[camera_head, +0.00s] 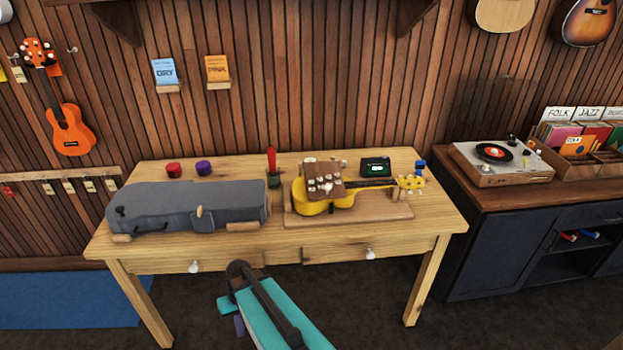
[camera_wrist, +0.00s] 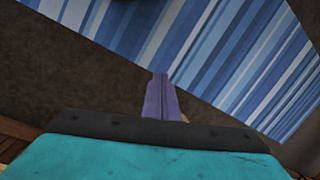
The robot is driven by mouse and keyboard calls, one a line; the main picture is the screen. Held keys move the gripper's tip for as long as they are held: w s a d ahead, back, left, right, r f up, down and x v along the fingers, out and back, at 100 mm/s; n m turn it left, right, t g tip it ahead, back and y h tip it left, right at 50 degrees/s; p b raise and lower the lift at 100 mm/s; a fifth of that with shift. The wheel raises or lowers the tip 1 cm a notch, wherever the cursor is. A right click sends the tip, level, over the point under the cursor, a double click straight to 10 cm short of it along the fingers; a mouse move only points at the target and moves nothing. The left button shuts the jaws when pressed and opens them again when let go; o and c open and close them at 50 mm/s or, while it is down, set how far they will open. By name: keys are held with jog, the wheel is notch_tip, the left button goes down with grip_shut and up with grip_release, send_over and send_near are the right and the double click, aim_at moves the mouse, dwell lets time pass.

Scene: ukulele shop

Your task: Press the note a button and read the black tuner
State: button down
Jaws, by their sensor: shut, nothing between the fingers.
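The black tuner (camera_head: 376,168) with a green screen stands at the back right of the wooden table (camera_head: 150,258); its reading is too small to make out. A brown panel with several small pale knobs or buttons (camera_head: 323,178) shows at the yellow ukulele (camera_head: 342,203). I cannot tell which, if any, is the note A button. My gripper (camera_head: 239,326) is low in front of the table, below its top and well apart from the tuner and panel. Its purple fingers are shut and empty in the wrist view (camera_wrist: 160,78), over the floor and a blue striped rug (camera_wrist: 215,40).
A grey instrument case (camera_head: 185,206) covers the table's left side. A red cup (camera_head: 173,170), a purple cup (camera_head: 204,168) and a red-handled tool (camera_head: 271,160) stand behind. A record player (camera_head: 498,160) sits on the dark cabinet at right. The table's front strip is mostly clear.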

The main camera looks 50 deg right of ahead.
jog(key=w+d+r+m+t+p, duration=0.1)
jog(key=w+d+r+t+p, duration=0.15)
jog(key=w+d+r, duration=0.75)
notch_tip(320, 180, up, 33)
jog(key=m+t+h+p, duration=0.2)
jog(key=m+t+h, duration=0.1)
jog(key=m+t, duration=0.3)
send_over(311, 182)
jog(key=s, duration=0.1)
jog(key=t, duration=0.1)
jog(key=shift+d+f+n, duration=0.2)
jog(key=shift+n, duration=0.1)
jog(key=shift+f, duration=0.15)
jog(key=shift+f+b, duration=1.05)
jog(key=shift+f, duration=1.8)
jog(key=shift+f+b, duration=0.95)
jog(key=shift+f, duration=0.45)
jog(key=shift+f, duration=0.15)
